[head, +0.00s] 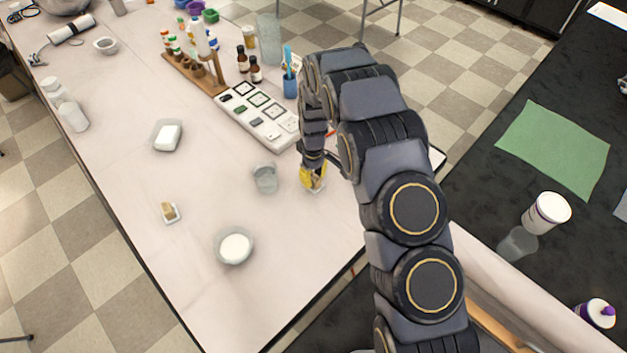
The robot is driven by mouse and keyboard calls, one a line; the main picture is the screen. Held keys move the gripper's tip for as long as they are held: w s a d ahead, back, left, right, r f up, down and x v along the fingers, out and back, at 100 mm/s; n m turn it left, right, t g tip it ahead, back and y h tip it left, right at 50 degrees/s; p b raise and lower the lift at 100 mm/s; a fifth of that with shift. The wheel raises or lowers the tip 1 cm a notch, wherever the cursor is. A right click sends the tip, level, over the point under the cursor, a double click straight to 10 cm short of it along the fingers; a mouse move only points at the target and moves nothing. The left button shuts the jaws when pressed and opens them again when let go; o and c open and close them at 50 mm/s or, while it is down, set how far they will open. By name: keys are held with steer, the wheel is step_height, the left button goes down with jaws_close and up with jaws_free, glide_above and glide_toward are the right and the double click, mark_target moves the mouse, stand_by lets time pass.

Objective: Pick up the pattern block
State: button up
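My gripper (312,160) points down at the right part of the pale table, beside the white tray. A small yellow thing (306,178) shows at its tip, low over the tabletop, with a pale piece at its lower edge. It may be the pattern block, but its shape is mostly hidden by my gripper. The fingers are too small and covered to show whether they are open or shut on it. I cannot tell whether the yellow thing touches the table.
A clear cup (265,178) stands just left of my gripper. A white tray of small pieces (262,108) and a blue cup (290,88) stand behind it. A tan piece (169,211) and white-filled bowl (235,247) are left. The table's front edge is near.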

mark_target(314, 177)
jaws_close()
steer(key=shift+r, duration=0.1)
steer(key=shift+r, duration=0.3)
step_height(314, 177, up, 2)
steer(key=shift+r, duration=0.25)
steer(key=s+d+r, duration=0.3)
steer(key=s+r, duration=0.6)
steer(key=s, duration=0.4)
steer(key=shift+s+r, duration=0.35)
steer(key=shift+s, duration=0.05)
